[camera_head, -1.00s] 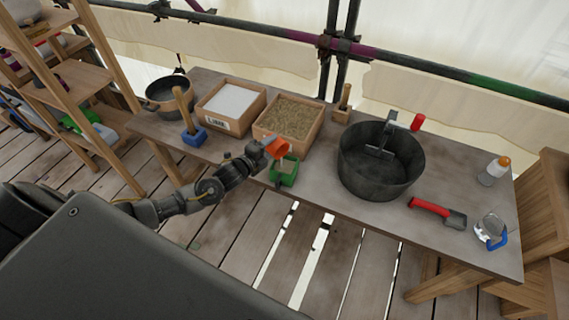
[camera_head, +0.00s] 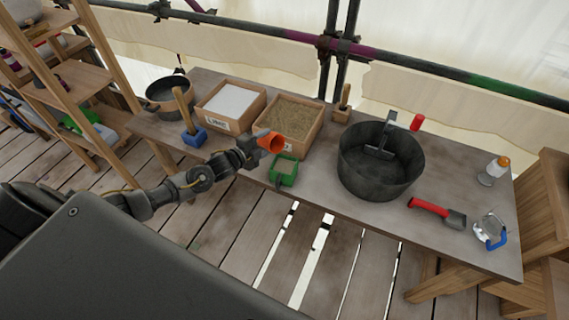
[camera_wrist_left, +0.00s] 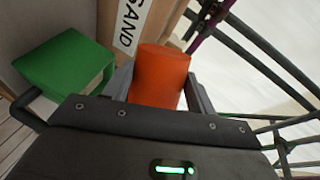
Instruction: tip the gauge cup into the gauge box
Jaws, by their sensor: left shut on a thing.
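My left gripper (camera_head: 258,147) is shut on the orange gauge cup (camera_head: 271,142) and holds it above the table's front edge. The cup is tilted, its open mouth towards the right in the head view. In the left wrist view the cup (camera_wrist_left: 160,75) sits between my fingers; its inside is hidden there. The green gauge box (camera_head: 283,179) stands on the table just below and right of the cup, apart from it. The box also shows at the left of the wrist view (camera_wrist_left: 65,65). My right gripper is not in view.
The wooden sand box (camera_head: 290,117) is right behind the cup, with the lime box (camera_head: 230,104) to its left. A blue-based tool (camera_head: 193,137) stands left. A large black tub (camera_head: 380,165) is on the right. A red-handled trowel (camera_head: 436,212) lies near the front edge.

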